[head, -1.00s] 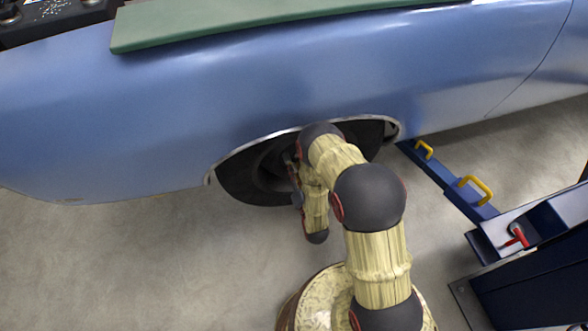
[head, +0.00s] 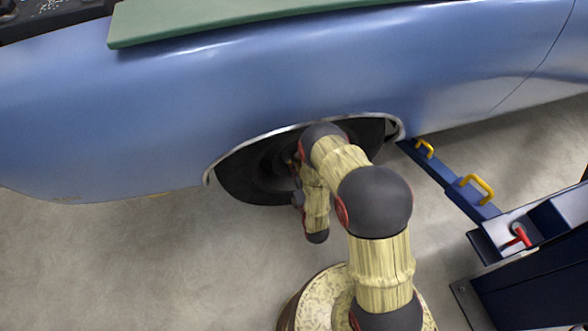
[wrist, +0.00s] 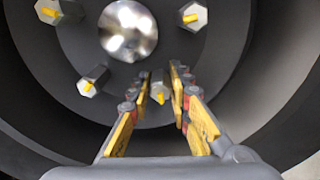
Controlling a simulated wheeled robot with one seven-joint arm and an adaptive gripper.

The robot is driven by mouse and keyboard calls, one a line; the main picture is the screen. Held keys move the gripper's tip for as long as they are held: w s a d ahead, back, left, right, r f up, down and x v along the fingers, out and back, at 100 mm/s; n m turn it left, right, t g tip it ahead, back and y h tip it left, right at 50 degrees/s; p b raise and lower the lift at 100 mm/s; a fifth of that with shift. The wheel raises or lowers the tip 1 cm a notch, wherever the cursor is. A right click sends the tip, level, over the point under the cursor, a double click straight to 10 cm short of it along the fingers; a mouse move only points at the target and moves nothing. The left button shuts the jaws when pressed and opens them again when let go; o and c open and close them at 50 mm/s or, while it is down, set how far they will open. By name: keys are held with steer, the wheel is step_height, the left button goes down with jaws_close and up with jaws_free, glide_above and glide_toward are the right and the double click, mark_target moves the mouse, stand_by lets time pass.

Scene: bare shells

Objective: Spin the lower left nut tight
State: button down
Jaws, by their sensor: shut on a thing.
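In the wrist view my gripper (wrist: 160,78) reaches into the dark wheel hub (wrist: 225,55), its yellow-padded fingers shut on a grey hex nut (wrist: 158,112) with a yellow stud end. In this picture the held nut sits below and right of the shiny centre cap (wrist: 128,30). Another nut (wrist: 92,82) sits to its left, lower left of the cap, apart from the fingers. More nuts show at upper left (wrist: 48,10) and upper right (wrist: 193,15).
The blue car body (head: 250,80) rises around the arch, with a green cover (head: 270,18) on top. A blue lift arm (head: 450,185) with yellow handles stands at right, beside a dark blue lift post (head: 535,275). The floor (head: 130,260) at left is clear.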

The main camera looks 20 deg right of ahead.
steer(key=m+b, duration=0.1)
steer(key=m, duration=0.2)
steer(key=shift+m, duration=0.4)
steer(key=m+b, duration=0.1)
steer(key=m, duration=0.3)
steer(key=shift+f, duration=0.15)
steer(key=m+b, duration=0.1)
steer(key=m, duration=0.4)
steer(key=shift+s, duration=0.1)
steer(key=m+b, duration=0.1)
steer(key=m, duration=0.2)
steer(key=shift+m, duration=0.3)
steer(key=m+b, duration=0.1)
steer(key=m, duration=0.3)
steer(key=shift+f, duration=0.1)
steer(key=m+b, duration=0.1)
steer(key=m, duration=0.3)
steer(key=m+b, duration=0.1)
steer(key=m, duration=0.2)
steer(key=shift+a+m, duration=0.1)
steer(key=shift+m, duration=2)
steer(key=shift+b, duration=0.3)
